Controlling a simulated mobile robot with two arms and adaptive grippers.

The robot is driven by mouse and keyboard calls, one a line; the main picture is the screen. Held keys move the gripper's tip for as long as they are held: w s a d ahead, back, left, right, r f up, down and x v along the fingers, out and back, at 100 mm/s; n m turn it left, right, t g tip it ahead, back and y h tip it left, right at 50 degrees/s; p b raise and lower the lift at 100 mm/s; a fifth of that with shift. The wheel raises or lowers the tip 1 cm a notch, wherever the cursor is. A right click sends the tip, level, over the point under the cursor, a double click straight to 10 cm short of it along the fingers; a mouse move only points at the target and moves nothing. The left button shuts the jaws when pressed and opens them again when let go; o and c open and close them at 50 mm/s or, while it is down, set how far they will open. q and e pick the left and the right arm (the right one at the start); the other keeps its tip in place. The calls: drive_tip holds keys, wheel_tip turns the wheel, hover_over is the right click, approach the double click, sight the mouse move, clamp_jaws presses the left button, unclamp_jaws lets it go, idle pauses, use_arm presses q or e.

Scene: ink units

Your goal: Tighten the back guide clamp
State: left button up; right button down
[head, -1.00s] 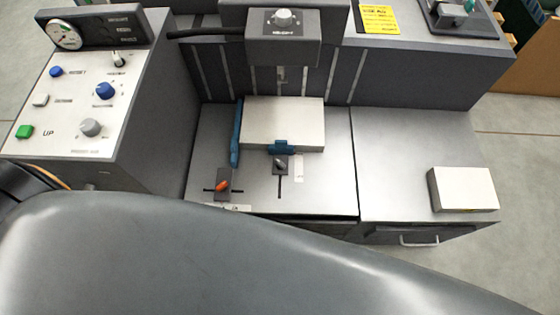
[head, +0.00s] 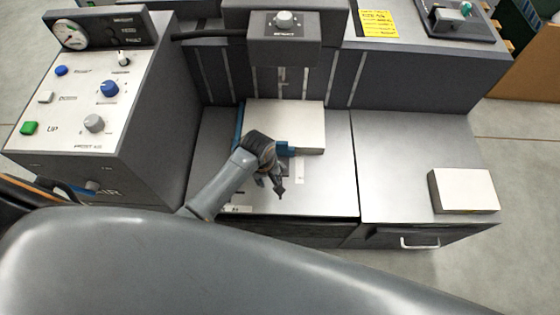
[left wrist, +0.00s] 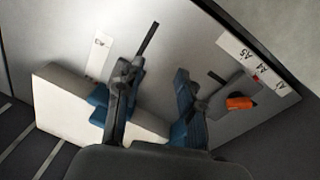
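The back guide's blue bracket (head: 284,149) stands against the front of a white paper stack (head: 312,122) on the feed table. The back guide clamp itself is hidden behind my left gripper (head: 277,187) in the head view. In the left wrist view, my left gripper (left wrist: 155,75) is open, its two dark fingers spread with nothing visibly held. One finger covers the area between the blue bracket (left wrist: 99,103) and the dark slot (left wrist: 148,40). The other lies over the blue side guide (left wrist: 183,133). My right gripper is not in view.
An orange-handled clamp (left wrist: 240,103) sits beside the side guide. A control panel (head: 75,100) stands at the left. A smaller white stack (head: 464,190) lies on the right table, which is otherwise clear. A dark head unit (head: 283,42) overhangs the feed table.

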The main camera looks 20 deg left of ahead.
sight(280, 163)
use_arm(q)
drive_tip(key=w+r+n+g, duration=0.1)
drive_tip(key=w+r+n, duration=0.5)
drive_tip(key=w+r, duration=0.3)
drive_tip(key=shift+y, duration=0.3)
drive_tip(key=f+b, duration=0.1)
drive_tip(key=f, duration=0.5)
drive_tip(key=f+b, duration=0.2)
drive_tip(key=f, duration=0.5)
drive_tip(key=shift+w+d+f, duration=0.2)
clamp_jaws()
